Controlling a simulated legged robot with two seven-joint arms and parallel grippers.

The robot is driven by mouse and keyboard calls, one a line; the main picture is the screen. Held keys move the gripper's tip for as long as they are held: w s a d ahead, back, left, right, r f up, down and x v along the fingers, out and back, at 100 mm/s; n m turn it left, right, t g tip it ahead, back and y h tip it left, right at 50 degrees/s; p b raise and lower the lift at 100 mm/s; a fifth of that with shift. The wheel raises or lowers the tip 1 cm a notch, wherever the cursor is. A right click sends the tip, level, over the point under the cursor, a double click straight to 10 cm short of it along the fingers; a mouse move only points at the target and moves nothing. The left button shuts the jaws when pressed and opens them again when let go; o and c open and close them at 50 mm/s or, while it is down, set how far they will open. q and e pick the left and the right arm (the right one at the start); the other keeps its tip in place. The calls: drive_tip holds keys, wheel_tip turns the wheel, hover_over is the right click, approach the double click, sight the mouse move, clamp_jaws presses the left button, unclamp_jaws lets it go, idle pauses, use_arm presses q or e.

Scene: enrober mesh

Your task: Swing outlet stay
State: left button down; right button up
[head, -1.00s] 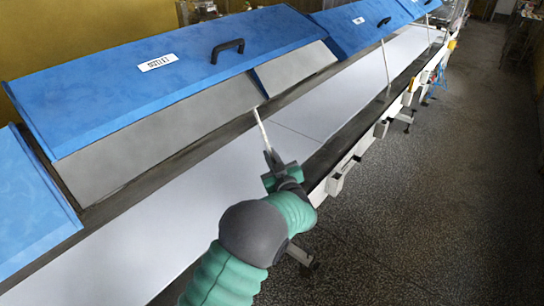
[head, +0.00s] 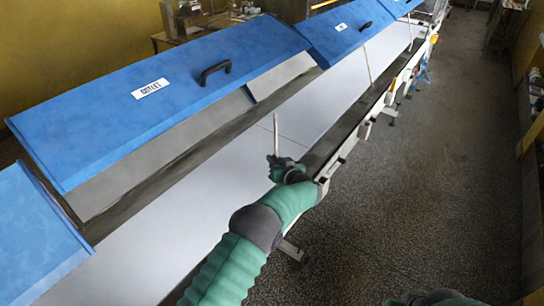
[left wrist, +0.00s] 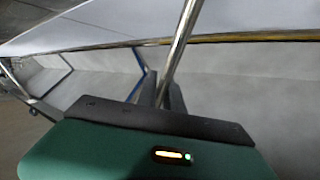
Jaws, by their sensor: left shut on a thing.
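The outlet stay (head: 276,134) is a thin pale metal rod. It stands almost upright in the head view, over the white bed. My left gripper (head: 279,163) is shut on its lower part, near the machine's front rail. In the left wrist view the rod (left wrist: 179,52) rises slanting from between the fingers of my left gripper (left wrist: 163,92). The blue cover (head: 165,88) labelled OUTLET, with a black handle, is to the left of the rod. In the head view the rod's top end looks apart from the cover. My right gripper is not in view.
A second blue cover (head: 340,30) lies farther along, with another thin rod (head: 368,66) standing by the rail. Another blue cover (head: 35,240) is at the near left. The dark front rail (head: 335,140) runs along the bed. The speckled floor (head: 420,190) at right is clear.

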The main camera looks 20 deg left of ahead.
use_arm(q)
drive_tip(key=shift+w+a+f+g, duration=0.2)
drive_tip(key=shift+w+f+g, duration=0.1)
drive_tip(key=shift+w, duration=0.15)
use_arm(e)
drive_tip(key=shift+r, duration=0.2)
use_arm(q)
drive_tip(key=shift+m, duration=0.3)
